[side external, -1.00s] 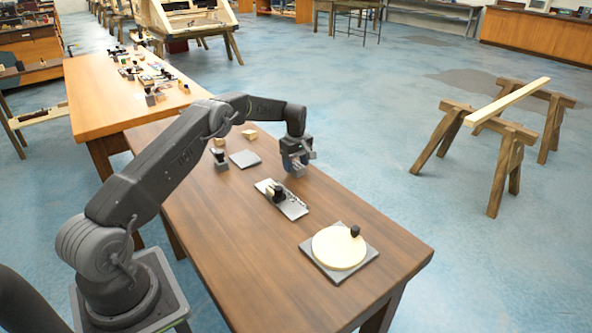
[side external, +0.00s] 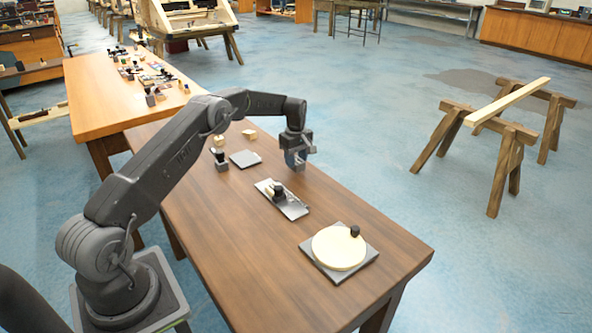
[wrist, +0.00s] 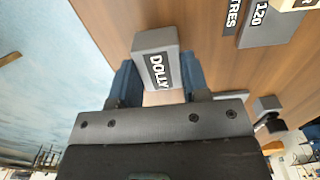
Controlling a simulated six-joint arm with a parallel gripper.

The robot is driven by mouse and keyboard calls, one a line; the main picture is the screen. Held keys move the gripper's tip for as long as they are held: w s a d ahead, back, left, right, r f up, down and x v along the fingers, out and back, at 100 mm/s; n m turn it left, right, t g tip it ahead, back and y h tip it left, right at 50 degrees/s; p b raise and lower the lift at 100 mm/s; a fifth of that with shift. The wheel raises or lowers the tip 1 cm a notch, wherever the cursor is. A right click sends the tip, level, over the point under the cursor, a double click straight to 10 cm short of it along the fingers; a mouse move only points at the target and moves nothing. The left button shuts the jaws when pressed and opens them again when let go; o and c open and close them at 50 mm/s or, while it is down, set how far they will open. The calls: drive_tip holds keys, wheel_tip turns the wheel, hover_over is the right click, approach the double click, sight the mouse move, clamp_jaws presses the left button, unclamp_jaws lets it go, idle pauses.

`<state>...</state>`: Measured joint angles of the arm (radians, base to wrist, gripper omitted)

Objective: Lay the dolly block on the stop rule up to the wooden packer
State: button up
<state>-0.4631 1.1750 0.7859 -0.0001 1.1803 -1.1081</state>
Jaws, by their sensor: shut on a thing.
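The dolly block (wrist: 158,62) is a grey block with a black label reading DOLLY. My gripper (wrist: 157,82) is shut on it, one blue finger on each side. I cannot tell for sure which piece is the stop rule.
A long plate carrying a dark knobbed piece (side external: 278,189) lies nearer the front. A pale disc (side external: 338,249) with a black knob sits on a grey slab. A dark block (side external: 221,164) stands left of the flat plate. The table's front left is clear.

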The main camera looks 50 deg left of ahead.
sight(296, 160)
drive_tip(key=shift+r, duration=1.65)
drive_tip(key=shift+s+a+r, duration=0.1)
drive_tip(key=shift+s+r, duration=0.05)
drive_tip(key=shift+s, duration=0.05)
drive_tip(key=s+r, duration=0.3)
drive_tip(key=s, duration=0.9)
drive_tip(key=shift+w+a+f, duration=0.1)
drive_tip(key=shift+a+f, duration=0.05)
drive_tip(key=shift+f, duration=1.45)
drive_tip(key=shift+w+a+f, duration=0.1)
drive_tip(key=shift+f, duration=1.5)
drive_tip(key=shift+f, duration=0.5)
drive_tip(key=shift+d, duration=0.45)
